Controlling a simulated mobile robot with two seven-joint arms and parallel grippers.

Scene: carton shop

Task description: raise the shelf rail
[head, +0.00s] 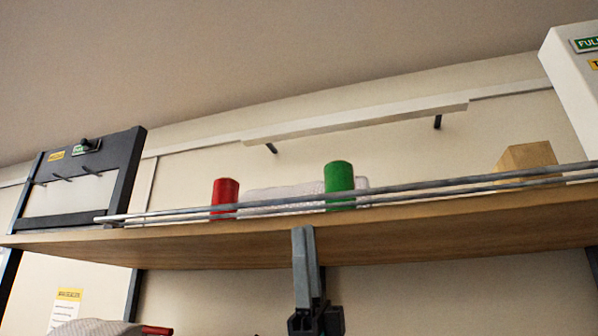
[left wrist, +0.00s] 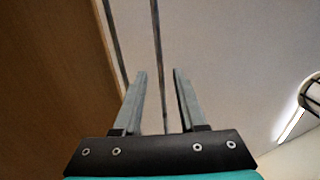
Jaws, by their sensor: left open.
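The shelf rail (head: 420,186) is a pair of thin grey metal bars along the front of a wooden shelf (head: 210,248). My left gripper (head: 303,230) is open, fingers pointing up, with its tips in front of the shelf's front edge, just below the rail in the head view. In the left wrist view the gripper (left wrist: 160,72) is empty, and one rail bar (left wrist: 156,30) runs in line with the gap between the fingers. The other bar lies left of them. I cannot tell how far the bars are from the fingertips. My right gripper is not in view.
A red cylinder (head: 225,191), a green cylinder (head: 340,178), a pale block (head: 280,196) and a tan box (head: 526,157) stand behind the rail. A dark-framed panel (head: 127,165) is at the left, a white box (head: 575,80) at the right.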

